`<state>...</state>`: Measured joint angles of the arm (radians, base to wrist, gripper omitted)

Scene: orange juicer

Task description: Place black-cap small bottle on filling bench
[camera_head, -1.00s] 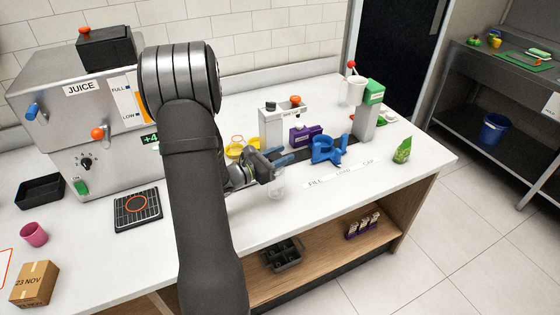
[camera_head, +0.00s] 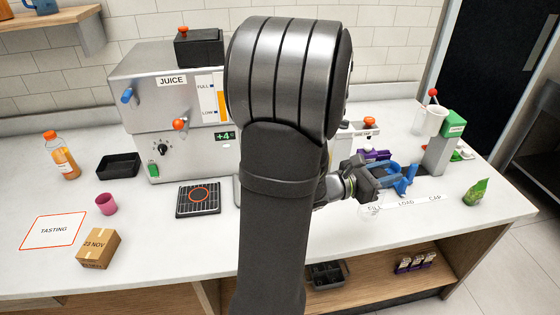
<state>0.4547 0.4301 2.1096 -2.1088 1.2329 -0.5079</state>
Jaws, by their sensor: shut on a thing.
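My gripper (camera_head: 376,173) is shut on a small clear bottle (camera_head: 369,208), which hangs below the fingers in front of the FILL lettering. The bottle's cap is hidden by the gripper, so I cannot tell its colour. I cannot tell whether the bottle's base touches the counter. The filling bench is the right part of the white counter, with a strip marked FILL, LOAD, CAP (camera_head: 408,203). A blue fixture (camera_head: 404,181) stands just right of the gripper.
A green and grey capping stand (camera_head: 441,150) and a green pouch (camera_head: 475,192) are to the right. The juice machine (camera_head: 165,120) stands at the left, partly behind my arm. A drip grid (camera_head: 198,200), pink cup (camera_head: 106,204) and cardboard box (camera_head: 98,249) are on the left counter.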

